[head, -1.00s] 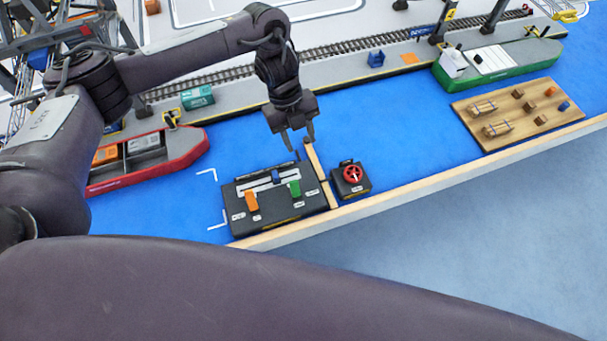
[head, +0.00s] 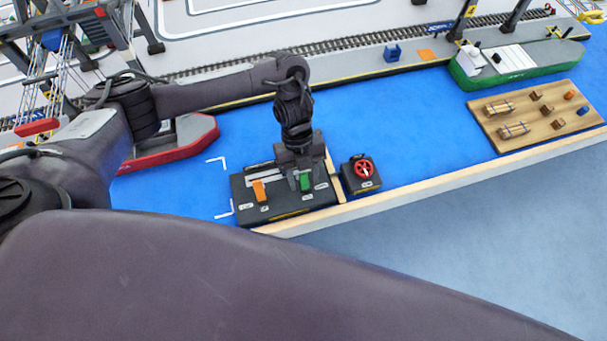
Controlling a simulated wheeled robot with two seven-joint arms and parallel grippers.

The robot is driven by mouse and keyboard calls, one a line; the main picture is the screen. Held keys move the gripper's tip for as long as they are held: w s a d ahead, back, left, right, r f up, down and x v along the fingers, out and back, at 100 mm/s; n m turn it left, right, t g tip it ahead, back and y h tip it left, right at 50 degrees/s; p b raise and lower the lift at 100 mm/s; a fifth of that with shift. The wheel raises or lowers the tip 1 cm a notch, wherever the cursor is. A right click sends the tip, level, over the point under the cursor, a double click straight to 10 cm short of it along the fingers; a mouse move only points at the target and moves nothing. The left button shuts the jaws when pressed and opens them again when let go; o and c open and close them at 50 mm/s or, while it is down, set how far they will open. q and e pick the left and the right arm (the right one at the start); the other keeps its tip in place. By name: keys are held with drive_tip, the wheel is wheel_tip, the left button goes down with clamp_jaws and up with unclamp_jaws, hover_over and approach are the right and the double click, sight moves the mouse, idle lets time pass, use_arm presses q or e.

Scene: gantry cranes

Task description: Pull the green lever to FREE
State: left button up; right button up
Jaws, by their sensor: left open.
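The green lever (head: 306,181) stands on the right part of a black control box (head: 285,208) near the front edge of the blue surface. An orange lever (head: 260,190) stands on the same box to its left. The blue lever seen before between them is hidden behind my gripper. My left gripper (head: 299,183) is open and points down at the green lever, with its fingers close around or beside it; I cannot tell whether they touch. The small labels on the box are too small to read. My right gripper is not in view.
A small black box with a red wheel (head: 364,169) stands just right of the control box, past a wooden strip. A wooden rail (head: 420,169) runs along the front edge. A red boat (head: 185,147) lies left, a green boat (head: 515,68) and wooden board (head: 500,138) right.

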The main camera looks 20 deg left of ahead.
sight(306, 189)
use_arm(q)
drive_tip(key=shift+c, duration=0.4)
clamp_jaws()
drive_tip(key=shift+s+d+r+t+y+p, duration=0.25)
drive_tip(key=shift+r+t+y+p, duration=0.25)
drive_tip(key=shift+t+p, duration=0.45)
drive_tip(key=shift+s+d+t+y+p, duration=0.25)
drive_tip(key=shift+s+t+y+p, duration=0.15)
drive_tip(key=shift+t+y+p, duration=0.55)
drive_tip(key=t+y+p, duration=0.1)
drive_tip(key=s+t+y+p, duration=0.1)
drive_tip(key=t, duration=0.1)
drive_tip(key=shift+d+f+p, duration=0.2)
drive_tip(key=shift+d+p, duration=0.1)
drive_tip(key=shift+d, duration=0.1)
drive_tip(key=shift+s+d+f+t+y+p, duration=0.15)
drive_tip(key=shift+s+t+y+p, duration=0.15)
drive_tip(key=shift+t, duration=0.3)
drive_tip(key=shift+s+f+t+y+p, duration=0.15)
drive_tip(key=shift+t+y, duration=0.2)
drive_tip(key=shift+t, duration=0.25)
drive_tip(key=shift+o, duration=0.4)
unclamp_jaws()
drive_tip(key=shift+w, duration=0.1)
